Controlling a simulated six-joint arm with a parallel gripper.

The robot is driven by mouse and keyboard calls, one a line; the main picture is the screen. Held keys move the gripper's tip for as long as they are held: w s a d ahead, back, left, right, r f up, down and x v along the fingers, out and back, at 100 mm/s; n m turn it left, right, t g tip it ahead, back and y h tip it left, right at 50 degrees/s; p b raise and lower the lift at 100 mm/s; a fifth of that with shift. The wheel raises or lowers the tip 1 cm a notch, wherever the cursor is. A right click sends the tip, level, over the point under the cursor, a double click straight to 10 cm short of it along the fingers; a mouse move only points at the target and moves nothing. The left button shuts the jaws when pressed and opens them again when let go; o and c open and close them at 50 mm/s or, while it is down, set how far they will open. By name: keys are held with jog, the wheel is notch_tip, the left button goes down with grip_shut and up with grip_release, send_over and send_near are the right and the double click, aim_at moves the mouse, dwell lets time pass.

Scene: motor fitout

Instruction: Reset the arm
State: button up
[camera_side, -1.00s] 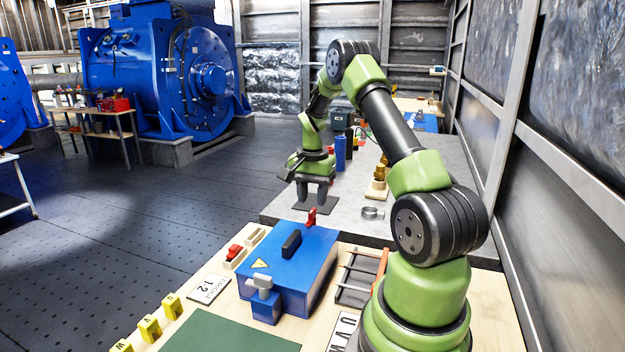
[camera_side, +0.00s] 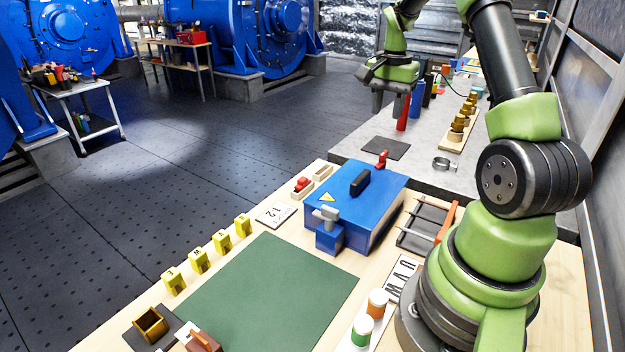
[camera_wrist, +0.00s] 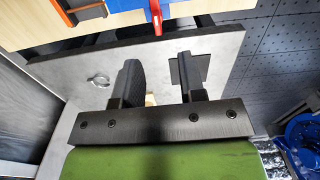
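My gripper (camera_side: 388,108) hangs above the grey bench (camera_side: 345,142), over the area of a dark square pad (camera_side: 386,148). In the wrist view my gripper (camera_wrist: 158,78) shows two dark fingers spread apart with nothing held between them. The dark pad (camera_wrist: 190,70) shows beyond the right finger. A red cylinder (camera_side: 403,115) stands just behind the fingers in the side view. My upper arm runs out of the top of the side picture.
A blue box (camera_side: 350,205) with a red lever (camera_side: 382,159) sits on the wooden table beside a green mat (camera_side: 262,290). A metal ring (camera_side: 444,163) and a board of brass pieces (camera_side: 457,138) are on the grey bench.

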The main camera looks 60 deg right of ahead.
jog(key=a+r+n+t, duration=0.25)
jog(key=a+r, duration=0.25)
jog(key=a, duration=0.3)
jog(key=a+r+n+t, duration=0.1)
jog(key=a+r+n, duration=0.3)
jog(key=a+r, duration=0.3)
jog(key=s+a+n+t+y, duration=0.1)
jog(key=s+a+n, duration=0.2)
jog(key=s+a, duration=0.2)
jog(key=s+a+n+t+y, duration=0.1)
jog(key=s+a+n, duration=0.3)
jog(key=a, duration=0.6)
jog(key=shift+s+r+t, duration=0.2)
jog(key=shift+s+t, duration=0.55)
jog(key=shift+s, duration=0.05)
